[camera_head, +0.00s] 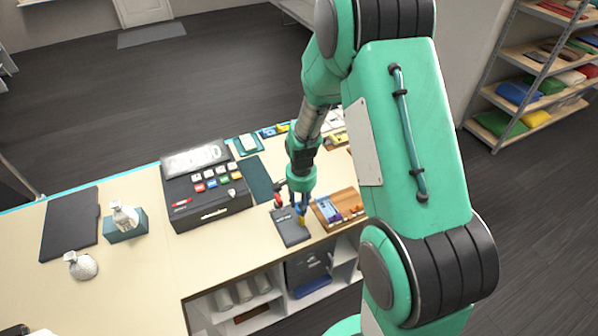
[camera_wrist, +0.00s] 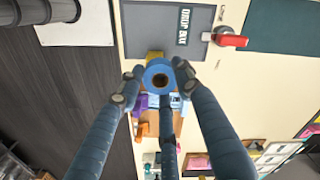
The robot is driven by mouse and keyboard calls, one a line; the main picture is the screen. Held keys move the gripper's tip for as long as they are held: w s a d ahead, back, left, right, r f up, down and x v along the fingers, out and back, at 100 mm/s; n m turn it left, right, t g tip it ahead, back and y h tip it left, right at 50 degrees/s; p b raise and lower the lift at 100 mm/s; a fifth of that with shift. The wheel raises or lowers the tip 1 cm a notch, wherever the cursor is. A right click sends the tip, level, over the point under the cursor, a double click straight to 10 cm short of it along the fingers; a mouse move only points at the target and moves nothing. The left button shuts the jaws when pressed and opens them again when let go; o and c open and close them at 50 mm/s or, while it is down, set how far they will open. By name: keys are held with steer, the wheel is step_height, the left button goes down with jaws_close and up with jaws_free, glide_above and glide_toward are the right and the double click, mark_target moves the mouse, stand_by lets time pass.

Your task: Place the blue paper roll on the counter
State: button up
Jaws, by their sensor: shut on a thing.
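The blue paper roll (camera_wrist: 159,76) shows in the wrist view as a blue ring with a dark core, end-on to the camera. My gripper (camera_wrist: 159,80) is shut on it, with fingertips at its left and right sides. In the head view my gripper (camera_head: 300,209) points down over the front part of the cream counter (camera_head: 150,268); the roll is too small and covered there to make out clearly. I cannot tell whether the roll touches anything beneath it.
A dark grey panel (camera_head: 291,231) marked "DROP BOX" in the wrist view lies by my gripper. A wooden tray (camera_head: 325,222) of small items stands to its right, a cash register (camera_head: 208,197) to its left. A red-handled tool (camera_wrist: 232,41) lies close by.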

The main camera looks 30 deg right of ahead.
steer(key=s+d+m, duration=0.3)
steer(key=s+d, duration=0.6)
steer(key=d, duration=0.3)
steer(key=s+d+m, duration=0.4)
steer(key=s+d, duration=0.5)
steer(key=d, duration=0.4)
steer(key=shift+w+a+f, duration=0.1)
steer(key=shift+a+f, duration=0.1)
steer(key=shift+f, duration=1.1)
steer(key=shift+a+f, duration=0.15)
steer(key=shift+f, duration=1.15)
steer(key=w+d, duration=0.3)
steer(key=w, duration=0.1)
steer(key=w+d+f+p, duration=0.1)
steer(key=w+d, duration=0.3)
steer(key=w+d+p, duration=0.1)
steer(key=w+d, duration=0.2)
steer(key=w, duration=0.1)
steer(key=shift+w+d+f, duration=0.15)
steer(key=shift+w+f, duration=0.05)
steer(key=shift+f, duration=0.05)
steer(key=shift+f+p, duration=0.35)
steer(key=shift+f, duration=1.4)
